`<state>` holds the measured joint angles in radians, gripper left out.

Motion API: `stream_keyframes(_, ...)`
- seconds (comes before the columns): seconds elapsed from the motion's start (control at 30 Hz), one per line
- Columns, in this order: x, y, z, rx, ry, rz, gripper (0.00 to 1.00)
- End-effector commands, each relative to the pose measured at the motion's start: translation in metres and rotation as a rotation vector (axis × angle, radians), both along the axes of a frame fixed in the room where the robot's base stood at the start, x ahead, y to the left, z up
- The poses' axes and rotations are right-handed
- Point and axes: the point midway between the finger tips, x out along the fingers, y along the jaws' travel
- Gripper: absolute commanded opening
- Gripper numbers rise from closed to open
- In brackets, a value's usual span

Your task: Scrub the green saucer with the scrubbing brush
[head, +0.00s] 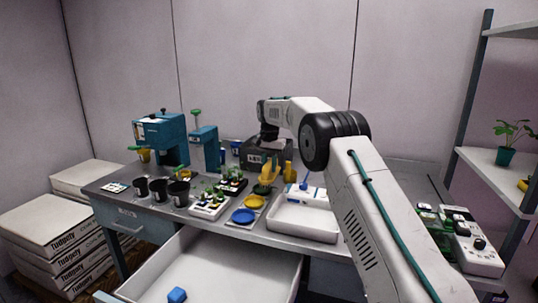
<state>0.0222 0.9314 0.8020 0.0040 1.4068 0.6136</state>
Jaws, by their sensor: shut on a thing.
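The green saucer (262,190) lies on the bench at the back of a row of saucers, partly covered from above. My gripper (268,158) points down over it at the end of my arm, which reaches in from the right. It is shut on a yellow thing, apparently the scrubbing brush (267,173), just above or on the green saucer. Whether the bristles touch the saucer is too small to tell.
A yellow saucer (254,201) and a blue saucer (243,216) lie in front. A white basin (302,222) stands to the right, with a small blue object (304,186) behind. Black pots (179,193) and seedling trays (209,206) crowd the left. An open drawer (225,270) juts forward.

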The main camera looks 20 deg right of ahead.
Motion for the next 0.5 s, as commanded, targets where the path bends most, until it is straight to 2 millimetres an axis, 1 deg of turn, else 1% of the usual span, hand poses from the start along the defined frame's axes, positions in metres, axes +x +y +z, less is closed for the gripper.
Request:
stream_keyframes(0.03, 0.001, -0.001, 0.006, 0.0, -0.004, -0.001, 0.0)
stream_keyframes(0.2, 0.0, -0.004, 0.021, 0.0, -0.004, -0.004, 0.0)
stream_keyframes(0.4, 0.0, -0.01, 0.039, 0.0, -0.003, -0.01, 0.0)
stream_keyframes(0.5, 0.0, -0.011, 0.045, 0.0, -0.002, -0.011, 0.0)
